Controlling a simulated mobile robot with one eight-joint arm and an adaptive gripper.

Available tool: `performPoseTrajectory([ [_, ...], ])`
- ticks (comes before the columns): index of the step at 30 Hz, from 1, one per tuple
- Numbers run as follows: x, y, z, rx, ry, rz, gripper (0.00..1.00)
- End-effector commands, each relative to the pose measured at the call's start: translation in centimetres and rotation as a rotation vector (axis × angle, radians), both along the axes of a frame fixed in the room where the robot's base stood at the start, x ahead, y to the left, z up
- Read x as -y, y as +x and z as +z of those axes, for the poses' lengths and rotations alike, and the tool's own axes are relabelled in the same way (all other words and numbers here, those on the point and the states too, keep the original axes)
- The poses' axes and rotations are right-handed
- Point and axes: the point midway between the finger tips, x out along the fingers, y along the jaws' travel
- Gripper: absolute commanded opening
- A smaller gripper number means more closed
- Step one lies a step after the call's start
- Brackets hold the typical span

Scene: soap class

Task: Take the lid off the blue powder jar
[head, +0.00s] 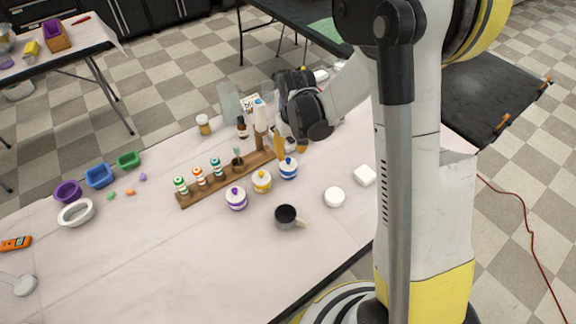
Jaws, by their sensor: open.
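The blue powder jar (288,169) is white with blue bands and a lid with a blue knob (288,160). It stands upright on the table, at the right end of a row of similar jars, with its lid on. My gripper (290,144) is open and points down, just behind and above the blue jar. Its yellow-orange fingers show on either side, and nothing is seen between them. From this view I cannot tell the exact height of the fingertips over the lid.
A yellow jar (262,182) and a purple jar (236,198) stand left of the blue jar. A wooden rack (195,196) with small bottles is behind them.

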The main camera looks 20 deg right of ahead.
Motion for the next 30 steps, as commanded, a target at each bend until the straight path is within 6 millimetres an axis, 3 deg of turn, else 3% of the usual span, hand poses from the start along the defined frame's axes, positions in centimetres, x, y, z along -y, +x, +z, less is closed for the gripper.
performPoseTrajectory([
  [9, -0.5, 0.6, -4.6, 0.001, 0.0, -0.001, 0.41],
  [17, -0.6, 0.6, -4.8, 0.001, 0.0, -0.001, 0.41],
  [21, -0.6, 0.6, -4.8, 0.001, 0.0, 0.0, 0.03],
  [22, -0.6, 0.6, -4.8, 0.001, 0.0, 0.0, 0.0],
  [30, -0.6, 0.6, -4.8, 0.001, 0.0, 0.0, 0.0],
])
